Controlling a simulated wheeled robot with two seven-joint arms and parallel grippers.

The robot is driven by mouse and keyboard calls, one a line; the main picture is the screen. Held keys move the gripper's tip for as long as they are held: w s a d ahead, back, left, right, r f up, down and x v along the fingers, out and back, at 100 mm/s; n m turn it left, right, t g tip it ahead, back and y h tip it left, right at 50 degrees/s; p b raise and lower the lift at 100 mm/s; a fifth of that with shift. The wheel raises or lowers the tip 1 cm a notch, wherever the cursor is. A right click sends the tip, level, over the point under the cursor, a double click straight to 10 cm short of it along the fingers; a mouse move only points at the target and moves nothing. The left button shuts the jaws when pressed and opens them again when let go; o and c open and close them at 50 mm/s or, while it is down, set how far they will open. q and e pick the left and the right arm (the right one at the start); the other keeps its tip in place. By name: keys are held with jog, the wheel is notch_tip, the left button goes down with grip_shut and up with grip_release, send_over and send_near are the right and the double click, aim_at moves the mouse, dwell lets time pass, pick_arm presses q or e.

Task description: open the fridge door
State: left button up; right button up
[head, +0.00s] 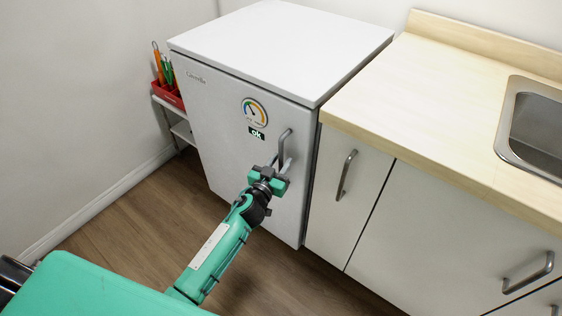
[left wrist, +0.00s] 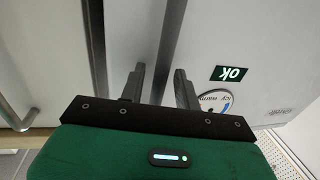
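The white fridge (head: 215,120) stands against the wall with its door shut. Its vertical grey handle (head: 284,146) is near the door's right edge. My left gripper (head: 282,165) is at the lower part of this handle. In the left wrist view the two dark fingers (left wrist: 160,88) are apart, and the handle (left wrist: 171,45) runs between them with gaps showing on both sides. Whether either finger touches it, I cannot tell. The gripper hides the handle's lower end in the head view. My right gripper is not in view.
A cabinet (head: 345,205) with a grey handle (head: 346,175) adjoins the fridge on the right, under a wooden counter (head: 430,100) with a sink (head: 535,130). A red tool holder (head: 168,94) stands on a small shelf to the left. The floor (head: 140,220) before the fridge is clear.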

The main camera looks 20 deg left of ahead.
pick_arm(q)
jog(key=shift+w+d, duration=0.1)
jog(key=shift+w, duration=0.25)
jog(key=shift+c, duration=0.4)
grip_shut()
jog(key=shift+s, duration=0.1)
